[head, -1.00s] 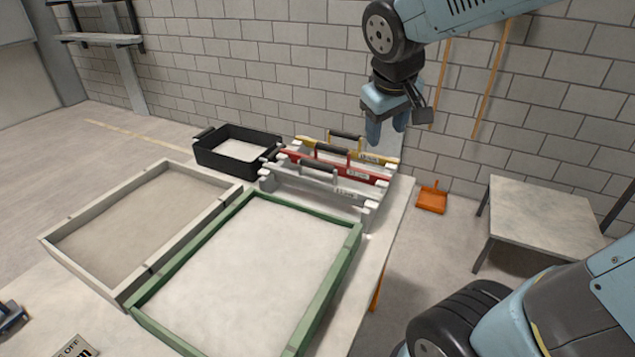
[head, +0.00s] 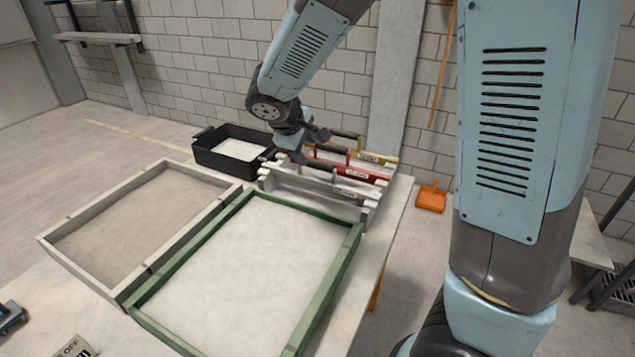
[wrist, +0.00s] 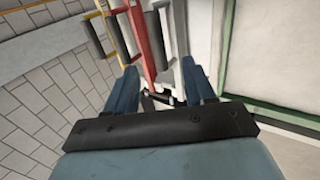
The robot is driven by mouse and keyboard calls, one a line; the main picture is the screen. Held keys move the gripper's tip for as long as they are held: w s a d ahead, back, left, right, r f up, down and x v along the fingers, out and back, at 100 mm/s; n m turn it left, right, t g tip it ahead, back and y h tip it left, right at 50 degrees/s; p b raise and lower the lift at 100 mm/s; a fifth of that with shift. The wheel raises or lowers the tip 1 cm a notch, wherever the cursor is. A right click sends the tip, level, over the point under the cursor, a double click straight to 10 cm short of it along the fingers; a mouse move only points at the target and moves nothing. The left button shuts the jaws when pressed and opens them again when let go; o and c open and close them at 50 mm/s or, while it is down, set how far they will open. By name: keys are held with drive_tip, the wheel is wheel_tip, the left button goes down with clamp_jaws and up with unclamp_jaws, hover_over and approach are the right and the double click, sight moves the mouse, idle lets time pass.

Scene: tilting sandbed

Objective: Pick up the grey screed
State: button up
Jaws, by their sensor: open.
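The grey screed (head: 322,187) lies nearest in the rack, just behind the green frame, with a dark handle on top. In the wrist view the grey screed (wrist: 183,32) runs away from me, and its handle (wrist: 164,35) lies ahead of my fingers. My gripper (head: 302,152) is open and empty above the left part of the rack and hides part of the screeds there. In the wrist view my gripper (wrist: 160,83) has its two blue fingers spread apart. I cannot tell how high it is above the grey screed.
The red screed (head: 372,178) and yellow screed (head: 383,160) lie behind the grey one. A black tray (head: 215,163) stands to the left. The green frame (head: 335,275) and a pale frame (head: 85,279) hold sand in front. An orange dustpan (head: 431,198) is at right.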

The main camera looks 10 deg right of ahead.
sight(316, 164)
drive_tip(key=x, duration=1.1)
drive_tip(key=shift+w+d+f, duration=0.2)
clamp_jaws()
idle(0.4)
